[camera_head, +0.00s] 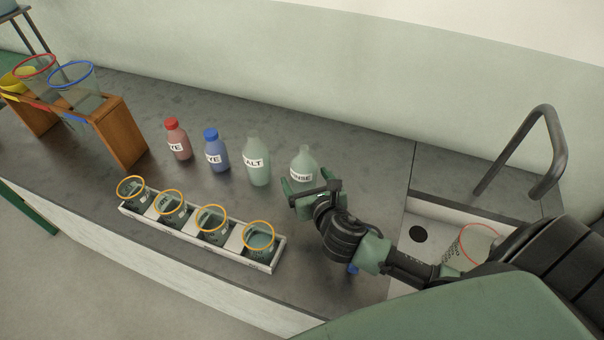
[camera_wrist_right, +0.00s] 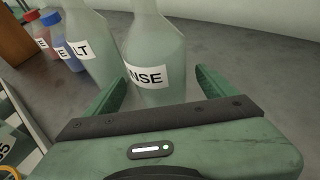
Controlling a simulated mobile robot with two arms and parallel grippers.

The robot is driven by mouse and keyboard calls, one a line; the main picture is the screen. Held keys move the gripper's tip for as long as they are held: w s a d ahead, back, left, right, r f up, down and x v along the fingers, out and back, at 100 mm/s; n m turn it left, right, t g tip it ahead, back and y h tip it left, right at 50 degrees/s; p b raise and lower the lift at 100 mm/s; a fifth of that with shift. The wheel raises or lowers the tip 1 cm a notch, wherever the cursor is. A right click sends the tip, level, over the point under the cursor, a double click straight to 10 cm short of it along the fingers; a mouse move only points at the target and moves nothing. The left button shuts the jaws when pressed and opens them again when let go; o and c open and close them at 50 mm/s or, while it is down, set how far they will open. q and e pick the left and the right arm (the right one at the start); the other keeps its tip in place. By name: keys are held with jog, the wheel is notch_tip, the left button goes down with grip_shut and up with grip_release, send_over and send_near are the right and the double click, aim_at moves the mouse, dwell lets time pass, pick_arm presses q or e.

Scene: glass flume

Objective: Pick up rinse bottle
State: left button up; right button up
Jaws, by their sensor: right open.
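The rinse bottle (camera_head: 303,161) is pale green and translucent with a white label, and stands upright on the grey counter. My right gripper (camera_head: 311,191) is in front of it in the head view and hides its lower part. In the right wrist view the rinse bottle (camera_wrist_right: 153,62) stands ahead, its lower body between the two green fingers of my right gripper (camera_wrist_right: 158,88). The fingers are spread apart. I cannot tell whether either finger touches the bottle. My left gripper is not in view.
A similar salt bottle (camera_head: 257,160) stands close left of the rinse bottle, then a blue bottle (camera_head: 215,152) and a red bottle (camera_head: 178,140). A white rack (camera_head: 190,233) of beakers lies in front. A sink (camera_head: 432,215) with a dark tap (camera_head: 549,150) is right.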

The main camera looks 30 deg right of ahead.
jog(key=x, duration=0.5)
jog(key=shift+p, duration=0.35)
jog(key=shift+s, duration=0.1)
jog(key=c, duration=1.5)
